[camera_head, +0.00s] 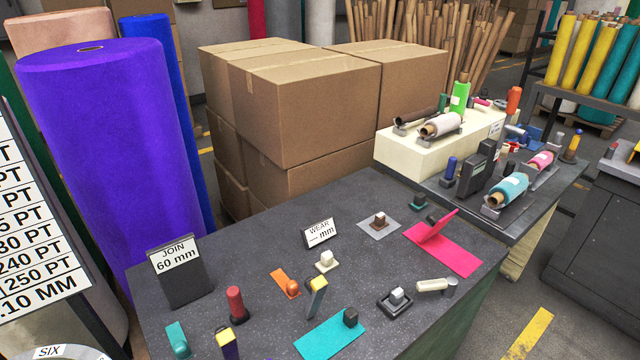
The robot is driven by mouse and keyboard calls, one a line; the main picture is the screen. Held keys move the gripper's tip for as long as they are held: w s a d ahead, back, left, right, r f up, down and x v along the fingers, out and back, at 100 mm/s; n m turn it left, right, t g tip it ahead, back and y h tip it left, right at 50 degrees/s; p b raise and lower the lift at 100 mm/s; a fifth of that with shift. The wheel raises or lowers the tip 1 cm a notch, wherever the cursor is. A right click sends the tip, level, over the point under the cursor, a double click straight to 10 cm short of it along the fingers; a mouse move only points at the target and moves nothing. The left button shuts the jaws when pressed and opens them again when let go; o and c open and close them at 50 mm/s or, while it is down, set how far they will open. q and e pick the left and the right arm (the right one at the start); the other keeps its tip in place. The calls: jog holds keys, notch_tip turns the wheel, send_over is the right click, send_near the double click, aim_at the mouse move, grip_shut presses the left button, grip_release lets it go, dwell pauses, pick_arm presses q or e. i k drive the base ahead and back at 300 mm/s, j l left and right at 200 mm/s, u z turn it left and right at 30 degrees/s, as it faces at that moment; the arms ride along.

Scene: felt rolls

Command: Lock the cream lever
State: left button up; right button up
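A cream lever-like piece (432,286) lies nearly flat near the front right of the dark table, its right end meeting a grey upright part (451,287). I cannot tell whether it is locked. A smaller cream block on a cream base (326,261) stands near the table's middle, behind an orange piece. Neither of my grippers shows in the head view.
Boxes (305,100) stand behind. Some bare table lies between pieces.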

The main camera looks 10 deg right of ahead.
aim_at(448, 285)
jog(key=k+z, duration=0.1)
jog(key=z, duration=0.3)
jog(key=k+j+z, duration=0.1)
jog(key=z, duration=0.75)
jog(key=k, duration=0.05)
